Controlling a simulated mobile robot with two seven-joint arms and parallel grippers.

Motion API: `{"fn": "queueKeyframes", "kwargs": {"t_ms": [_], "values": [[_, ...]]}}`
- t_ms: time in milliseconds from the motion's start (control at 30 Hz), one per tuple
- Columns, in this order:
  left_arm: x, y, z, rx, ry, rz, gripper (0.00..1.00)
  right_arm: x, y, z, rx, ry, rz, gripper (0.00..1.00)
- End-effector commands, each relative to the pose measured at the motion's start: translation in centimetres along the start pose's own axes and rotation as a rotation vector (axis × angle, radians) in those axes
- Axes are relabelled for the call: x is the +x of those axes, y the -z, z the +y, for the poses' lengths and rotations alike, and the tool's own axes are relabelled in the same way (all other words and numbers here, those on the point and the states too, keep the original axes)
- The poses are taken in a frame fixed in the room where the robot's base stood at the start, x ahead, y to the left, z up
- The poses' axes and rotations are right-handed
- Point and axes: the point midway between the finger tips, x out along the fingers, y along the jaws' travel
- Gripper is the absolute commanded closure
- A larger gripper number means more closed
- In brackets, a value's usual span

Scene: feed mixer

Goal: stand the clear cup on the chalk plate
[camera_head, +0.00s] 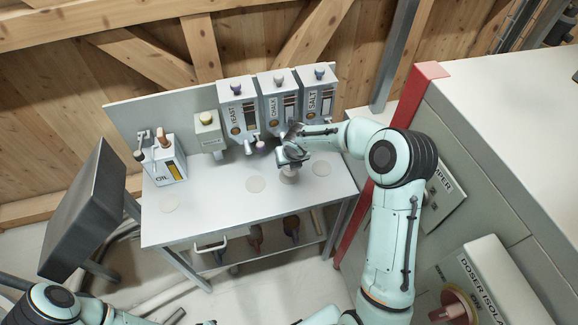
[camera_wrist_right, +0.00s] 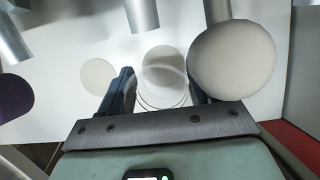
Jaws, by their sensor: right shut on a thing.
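The clear cup (camera_wrist_right: 160,92) is between the two fingers of my right gripper (camera_wrist_right: 157,92) in the right wrist view. It is see-through, and a pale round plate (camera_wrist_right: 162,58) shows behind it. In the head view my right gripper (camera_head: 290,157) is low over the table in front of the CHALK dispenser (camera_head: 276,103). The pale chalk plate (camera_head: 289,177) lies just below it, partly hidden by the gripper. I cannot tell whether the cup touches the plate. My left gripper is out of view.
Other pale plates lie left (camera_head: 255,184), right (camera_head: 322,169) and far left (camera_head: 169,204) on the white table (camera_head: 215,210). YEAST (camera_head: 238,108) and SALT (camera_head: 318,95) dispensers flank CHALK. A beige ball (camera_wrist_right: 232,60) is close beside the right finger. An OIL can (camera_head: 165,162) stands left.

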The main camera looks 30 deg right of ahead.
Motion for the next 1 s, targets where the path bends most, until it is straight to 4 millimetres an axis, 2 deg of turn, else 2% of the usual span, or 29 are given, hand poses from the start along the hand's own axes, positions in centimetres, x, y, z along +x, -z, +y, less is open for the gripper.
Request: {"fn": "queueKeyframes", "kwargs": {"t_ms": [233,333,667,700,767,1000], "values": [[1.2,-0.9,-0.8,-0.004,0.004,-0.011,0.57,3.9,1.6,0.0,-0.001,-0.001,0.003,0.65],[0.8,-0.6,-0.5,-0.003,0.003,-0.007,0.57,4.3,0.8,0.1,0.001,-0.001,-0.001,0.65],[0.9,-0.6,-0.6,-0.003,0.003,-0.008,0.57,4.6,1.0,0.0,0.000,-0.001,0.001,0.65],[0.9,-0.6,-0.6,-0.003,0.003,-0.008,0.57,4.6,1.0,0.0,0.001,-0.001,0.001,0.30],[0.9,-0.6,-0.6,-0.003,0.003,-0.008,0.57,4.6,1.0,0.0,0.001,-0.001,0.001,0.11],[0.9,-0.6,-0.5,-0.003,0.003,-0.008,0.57,4.5,1.0,0.0,0.000,-0.001,0.000,0.11]]}}
